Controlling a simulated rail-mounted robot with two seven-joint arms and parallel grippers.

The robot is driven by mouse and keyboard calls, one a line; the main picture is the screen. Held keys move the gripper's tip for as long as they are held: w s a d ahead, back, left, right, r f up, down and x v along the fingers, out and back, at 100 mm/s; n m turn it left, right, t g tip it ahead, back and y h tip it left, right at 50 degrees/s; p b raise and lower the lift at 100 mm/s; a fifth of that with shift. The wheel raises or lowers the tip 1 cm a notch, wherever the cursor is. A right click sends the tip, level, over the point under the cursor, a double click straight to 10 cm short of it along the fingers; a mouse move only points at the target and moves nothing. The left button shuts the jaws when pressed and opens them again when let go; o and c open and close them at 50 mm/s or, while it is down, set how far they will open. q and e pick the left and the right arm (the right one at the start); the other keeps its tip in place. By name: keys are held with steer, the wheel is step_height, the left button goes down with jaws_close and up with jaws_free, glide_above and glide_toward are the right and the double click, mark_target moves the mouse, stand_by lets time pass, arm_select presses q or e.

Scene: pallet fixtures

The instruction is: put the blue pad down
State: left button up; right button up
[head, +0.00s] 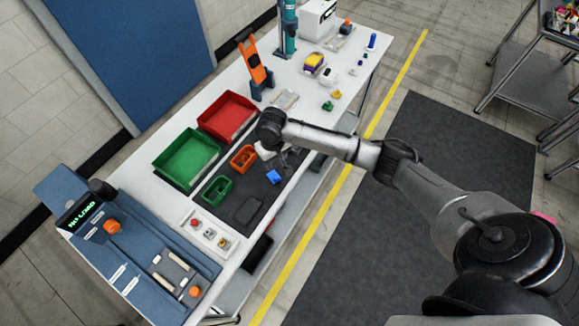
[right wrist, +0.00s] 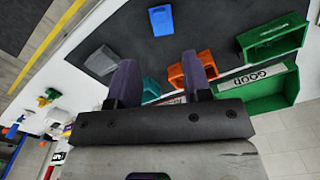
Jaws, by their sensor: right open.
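A blue pad (head: 273,177) lies on the dark mat (head: 227,222), just below my right gripper (head: 284,158) in the head view. In the right wrist view the blue pad (right wrist: 161,19) lies flat at the top, apart from the fingers. My right gripper (right wrist: 158,82) has its two purple fingers spread. A grey piece (right wrist: 102,61) lies left of the fingers. My left gripper is not in view.
An orange bin (head: 243,158) and a small green bin (head: 217,191) stand on the mat. A large green tray (head: 187,160) and a red tray (head: 227,116) stand behind.

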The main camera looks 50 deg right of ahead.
steer(key=shift+s+a+r, duration=0.1)
steer(key=s+a+f+n+t+y, duration=0.1)
steer(key=s+a+f+n, duration=0.15)
steer(key=s+a, duration=0.5)
steer(key=s+a+f+n+t+y, duration=0.1)
steer(key=s+a+f+n, duration=0.15)
steer(key=s+a, duration=0.45)
steer(key=s+d+r+h, duration=0.1)
steer(key=s+r, duration=0.1)
steer(key=s, duration=0.5)
steer(key=s+d+r+t, duration=0.1)
steer(key=s+d+r, duration=0.1)
steer(key=s, duration=0.6)
steer(key=shift+d+t+h, duration=0.3)
steer(key=shift+h, duration=0.1)
